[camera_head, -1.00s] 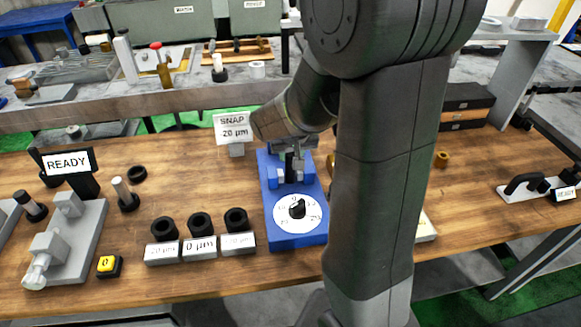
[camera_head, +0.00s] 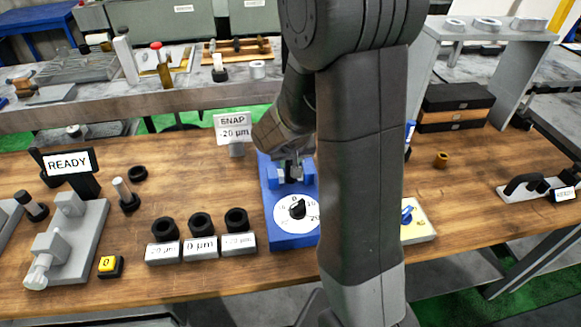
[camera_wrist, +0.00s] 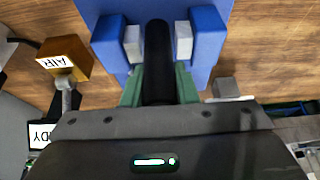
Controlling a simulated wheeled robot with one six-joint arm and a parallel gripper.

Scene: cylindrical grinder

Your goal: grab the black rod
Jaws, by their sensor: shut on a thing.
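The black rod (camera_wrist: 158,45) shows in the wrist view between the two grey-padded blue blocks of the blue gauge fixture (camera_wrist: 208,50). My gripper (camera_wrist: 158,88) has its green fingers on either side of the rod's near part and is shut on it. In the head view, the blue fixture (camera_head: 283,241) carries a white dial (camera_head: 284,219) with a black pointer knob. My gripper (camera_head: 292,168) is at the fixture's back end there, mostly hidden by my wrist. I cannot make out the rod clearly in the head view.

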